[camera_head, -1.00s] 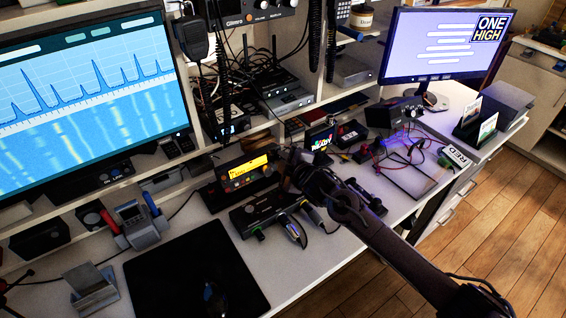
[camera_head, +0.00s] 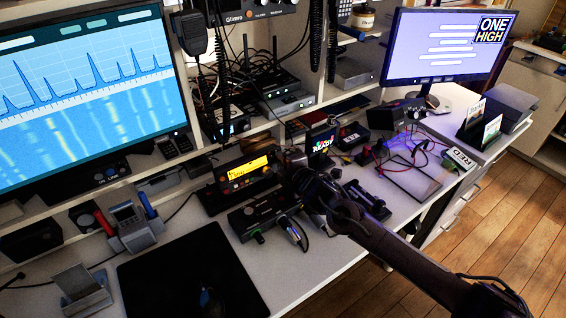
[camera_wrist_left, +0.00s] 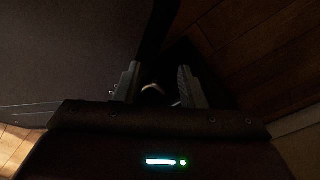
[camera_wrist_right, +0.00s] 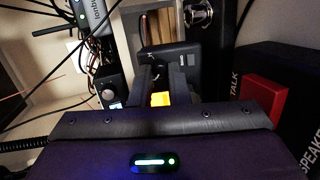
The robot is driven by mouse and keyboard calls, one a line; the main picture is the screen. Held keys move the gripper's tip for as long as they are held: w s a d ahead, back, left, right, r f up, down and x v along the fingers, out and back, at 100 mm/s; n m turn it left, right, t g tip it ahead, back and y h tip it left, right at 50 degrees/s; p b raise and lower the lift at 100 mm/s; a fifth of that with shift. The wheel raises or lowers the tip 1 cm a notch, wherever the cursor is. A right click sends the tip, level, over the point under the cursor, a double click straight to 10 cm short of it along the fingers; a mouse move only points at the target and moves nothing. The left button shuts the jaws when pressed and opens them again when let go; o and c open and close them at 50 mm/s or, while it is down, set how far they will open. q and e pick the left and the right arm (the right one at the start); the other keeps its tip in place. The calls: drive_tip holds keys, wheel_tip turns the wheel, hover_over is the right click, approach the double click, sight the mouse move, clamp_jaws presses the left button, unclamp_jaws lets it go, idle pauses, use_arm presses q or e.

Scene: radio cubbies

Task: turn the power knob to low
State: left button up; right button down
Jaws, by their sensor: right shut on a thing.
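My right gripper (camera_head: 289,163) reaches over the desk just right of the radio with an amber display (camera_head: 248,170). In the right wrist view its fingers (camera_wrist_right: 161,76) are close together against the front of a dark box (camera_wrist_right: 181,57). They are shut on a small part there, apparently the power knob, which the fingers hide. Its pointer and markings cannot be read. A bright amber patch (camera_wrist_right: 160,99) shows between the fingers. My left gripper (camera_wrist_left: 157,84) shows only in its own wrist view, dark, with its fingers apart and nothing clearly held.
A large monitor (camera_head: 85,90) stands left.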

use_arm(q)
drive_tip(key=shift+s+a, duration=0.1)
drive_tip(key=shift+s, duration=0.05)
use_arm(e)
drive_tip(key=shift+f, duration=0.1)
use_arm(q)
drive_tip(key=shift+s, duration=0.15)
use_arm(e)
drive_tip(key=c, duration=1.4)
unclamp_jaws()
drive_tip(key=v, duration=0.7)
drive_tip(key=shift+d, duration=0.1)
drive_tip(key=shift+s+d, duration=0.15)
drive_tip(key=shift+s, duration=0.25)
